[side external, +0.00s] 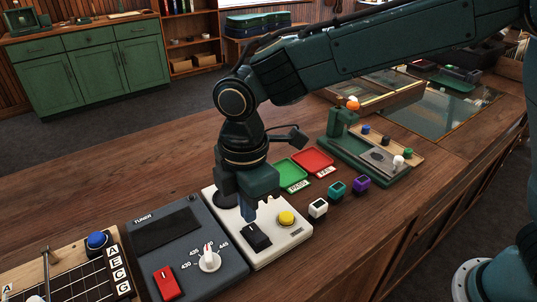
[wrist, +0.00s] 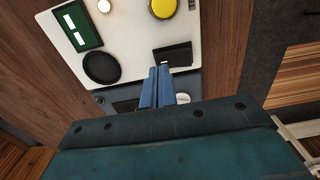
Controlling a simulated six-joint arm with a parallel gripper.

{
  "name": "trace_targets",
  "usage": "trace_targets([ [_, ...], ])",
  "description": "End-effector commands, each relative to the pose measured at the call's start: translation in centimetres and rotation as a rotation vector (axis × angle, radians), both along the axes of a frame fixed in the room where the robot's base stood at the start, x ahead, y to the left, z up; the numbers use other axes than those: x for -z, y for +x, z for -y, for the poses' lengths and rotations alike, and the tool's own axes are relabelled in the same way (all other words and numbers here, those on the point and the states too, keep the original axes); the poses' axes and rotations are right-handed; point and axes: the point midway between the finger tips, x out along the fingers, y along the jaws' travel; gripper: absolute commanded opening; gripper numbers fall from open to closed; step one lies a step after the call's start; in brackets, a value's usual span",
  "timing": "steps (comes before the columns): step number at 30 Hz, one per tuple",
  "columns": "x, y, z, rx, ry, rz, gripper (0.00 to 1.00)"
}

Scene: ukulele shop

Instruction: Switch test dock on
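A white panel (side external: 285,246), which I take to be the test dock, lies on the wooden counter. It carries a black rocker switch (side external: 257,238) and a round yellow button (side external: 287,217). In the wrist view the panel (wrist: 128,40) also shows a green display (wrist: 78,25), a black round disc (wrist: 101,68) and the yellow button (wrist: 163,7). My gripper (side external: 248,218) points down over the panel, its blue fingers together and empty. In the wrist view the fingertips (wrist: 157,70) are beside the black switch (wrist: 173,53); I cannot tell whether they touch it.
A grey tuner (side external: 216,249) with a red switch (side external: 167,282) and white knob (side external: 209,259) adjoins the panel on the left. White, teal and purple blocks (side external: 336,191) stand to the right. Green (side external: 290,172) and red (side external: 314,161) trays and a green fixture (side external: 360,160) lie behind.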

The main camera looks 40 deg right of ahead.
Motion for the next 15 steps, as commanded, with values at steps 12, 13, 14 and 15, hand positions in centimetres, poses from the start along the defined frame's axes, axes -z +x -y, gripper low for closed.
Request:
trace_targets([
  [12,-2.4,0.0,0.0,0.0,0.001,0.001,0.0],
  [13,-2.6,0.0,0.0,0.0,0.001,0.001,0.0],
  [14,-2.8,0.0,0.0,0.0,0.001,0.001,0.0],
  [15,-3.0,0.0,0.0,0.0,0.001,0.001,0.0],
])
